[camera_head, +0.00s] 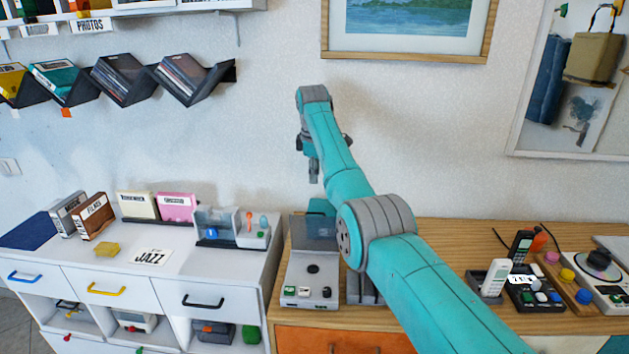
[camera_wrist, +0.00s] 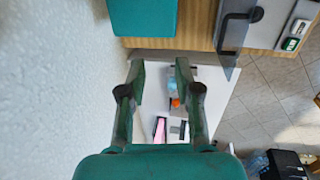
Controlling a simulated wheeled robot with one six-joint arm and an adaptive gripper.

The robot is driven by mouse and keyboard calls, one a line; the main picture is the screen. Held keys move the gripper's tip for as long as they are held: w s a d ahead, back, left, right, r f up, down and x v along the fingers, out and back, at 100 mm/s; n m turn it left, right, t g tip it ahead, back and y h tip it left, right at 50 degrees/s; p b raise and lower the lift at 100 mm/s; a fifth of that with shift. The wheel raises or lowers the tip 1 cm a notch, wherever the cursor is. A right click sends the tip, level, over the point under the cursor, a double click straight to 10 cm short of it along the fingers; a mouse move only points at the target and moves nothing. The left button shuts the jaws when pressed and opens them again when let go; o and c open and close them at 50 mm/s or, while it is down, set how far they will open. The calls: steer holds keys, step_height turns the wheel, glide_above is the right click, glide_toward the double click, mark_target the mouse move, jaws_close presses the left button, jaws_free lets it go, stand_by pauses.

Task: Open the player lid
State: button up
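The player (camera_head: 310,290) is a grey box with a black round knob on top and small buttons at its front, on the wooden cabinet. Its smoky see-through lid (camera_head: 314,230) appears to stand raised at the back, its exact angle unclear. In the wrist view the player (camera_wrist: 268,28) is at the upper right, with the lid (camera_wrist: 233,35) seen nearly edge-on. My gripper (camera_head: 314,178) hangs above and behind the player, close to the wall, clear of the lid. In the wrist view my gripper (camera_wrist: 160,72) has its fingers apart with nothing between them.
A teal block (camera_wrist: 142,17) stands behind the lid. The wall (camera_wrist: 50,90) is close beside my gripper. A white cabinet (camera_head: 185,262) with boxes and a small device is to the left. Phones and a disc device (camera_head: 600,265) are on the right. Open air surrounds my gripper above the cabinet.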

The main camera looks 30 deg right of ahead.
step_height(320, 180, up, 8)
steer(key=s, duration=0.1)
steer(key=shift+s+a+r, duration=0.15)
steer(key=shift+a+r, duration=0.05)
steer(key=shift+a, duration=0.25)
